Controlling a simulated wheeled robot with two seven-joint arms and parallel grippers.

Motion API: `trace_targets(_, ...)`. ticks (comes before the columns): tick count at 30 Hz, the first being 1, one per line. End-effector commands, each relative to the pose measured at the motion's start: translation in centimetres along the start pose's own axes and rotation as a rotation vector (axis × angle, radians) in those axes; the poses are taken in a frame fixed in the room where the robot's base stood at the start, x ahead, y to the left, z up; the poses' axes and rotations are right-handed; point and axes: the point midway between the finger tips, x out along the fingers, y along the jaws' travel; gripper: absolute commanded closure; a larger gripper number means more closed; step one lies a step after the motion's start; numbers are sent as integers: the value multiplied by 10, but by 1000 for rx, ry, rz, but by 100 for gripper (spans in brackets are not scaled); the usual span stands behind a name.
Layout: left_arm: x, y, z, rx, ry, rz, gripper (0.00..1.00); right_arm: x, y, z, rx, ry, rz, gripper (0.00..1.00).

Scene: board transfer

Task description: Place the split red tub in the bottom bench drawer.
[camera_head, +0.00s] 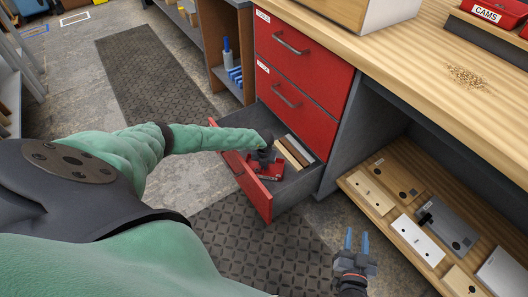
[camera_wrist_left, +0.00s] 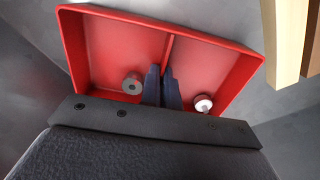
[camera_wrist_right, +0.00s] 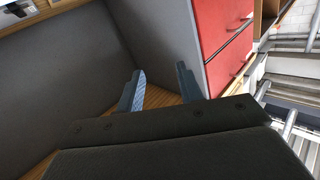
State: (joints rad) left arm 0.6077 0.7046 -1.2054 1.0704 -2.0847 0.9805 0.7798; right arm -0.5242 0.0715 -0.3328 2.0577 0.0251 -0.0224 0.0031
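The split red tub (camera_head: 268,174) is inside the open bottom bench drawer (camera_head: 262,206), partly hidden by my left gripper (camera_head: 264,158). In the left wrist view the tub (camera_wrist_left: 118,40) shows two compartments with a divider (camera_wrist_left: 168,52) between them. A grey round part (camera_wrist_left: 132,83) is in one and a pale round part (camera_wrist_left: 203,103) in the other. My left fingers (camera_wrist_left: 162,88) are shut on the divider. Whether the tub touches the drawer floor is hard to tell. My right gripper (camera_head: 356,244) is open and empty, outside the drawer; its fingers (camera_wrist_right: 160,88) show apart.
Wooden strips (camera_head: 293,152) lie in the drawer beside the tub. Two closed red drawers (camera_head: 298,50) sit above. A low shelf (camera_head: 385,215) with several plates and the wooden benchtop (camera_head: 430,60) are at the right. A dark floor mat (camera_head: 250,245) lies below.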

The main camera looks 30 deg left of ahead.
Motion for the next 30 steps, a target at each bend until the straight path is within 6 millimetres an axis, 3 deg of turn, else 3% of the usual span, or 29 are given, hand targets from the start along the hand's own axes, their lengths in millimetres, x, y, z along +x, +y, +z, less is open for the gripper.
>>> trace_targets(19, 2, 0, 0, 0, 0, 0, 100, 2, -1, -11, -3, 32, -2, 64)
trace_targets(23, 2, 0, 0, 0, 0, 0, 75, 2, -1, -12, -3, 38, -2, 64)
trace_targets(30, 2, 0, 0, 0, 0, 0, 75, 2, -1, -12, -4, 37, -2, 64)
